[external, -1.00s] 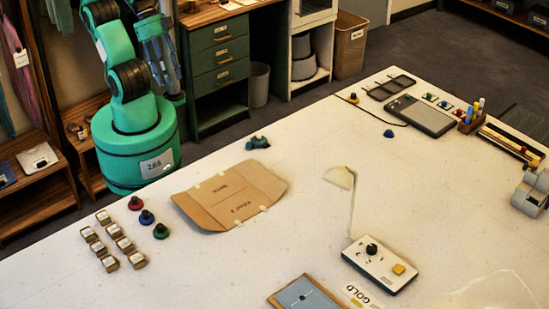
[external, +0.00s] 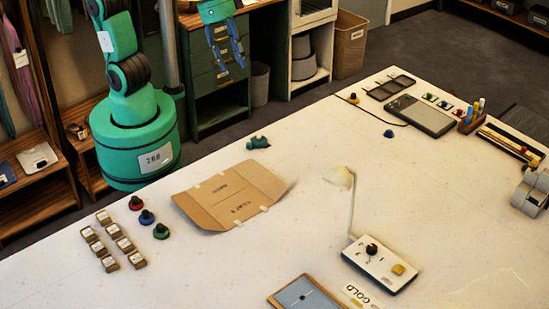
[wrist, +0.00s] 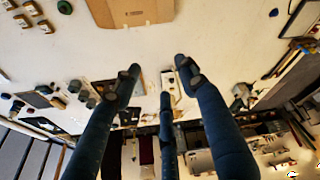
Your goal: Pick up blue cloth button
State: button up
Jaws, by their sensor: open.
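Small blue pieces show in the external view. One blue knob-topped piece (external: 147,217) stands between a red one (external: 136,203) and a green one (external: 161,231) at the table's left. Another blue piece (external: 388,133) sits alone near the back right. I cannot tell which is the cloth button. My gripper (external: 232,76) hangs with blue fingers spread and empty beyond the table's back edge, well away from both. In the wrist view my gripper (wrist: 157,68) shows its fingers apart over the table. A small dark piece (wrist: 273,12) shows at upper right, its colour unclear.
A flattened cardboard sheet (external: 232,197) lies mid-table, with a teal object (external: 258,142) behind it. Several small boxes (external: 102,218) stand at left. A lamp (external: 340,180) rises from a control box (external: 379,268). The white table between the lamp and back right is mostly clear.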

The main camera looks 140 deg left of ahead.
jog(key=w+a+f+n+g+p, duration=0.15)
jog(key=w+a+n, duration=0.35)
jog(key=w+a, duration=0.75)
jog(key=n+g+h+p, duration=0.15)
jog(key=n+p, duration=0.45)
jog(key=n, duration=0.8)
send_over(389, 132)
jog(key=a, duration=0.1)
notch_tip(389, 132, down, 29)
jog(key=shift+s+r+g+y, duration=0.1)
jog(key=shift+s+g+y, duration=0.15)
jog(key=shift+s+g, duration=0.15)
jog(key=shift+w+f, duration=0.1)
jog(key=shift+f, duration=4.15)
jog(key=shift+f, duration=0.15)
jog(key=shift+f+p, duration=0.45)
jog(key=shift+f, duration=2)
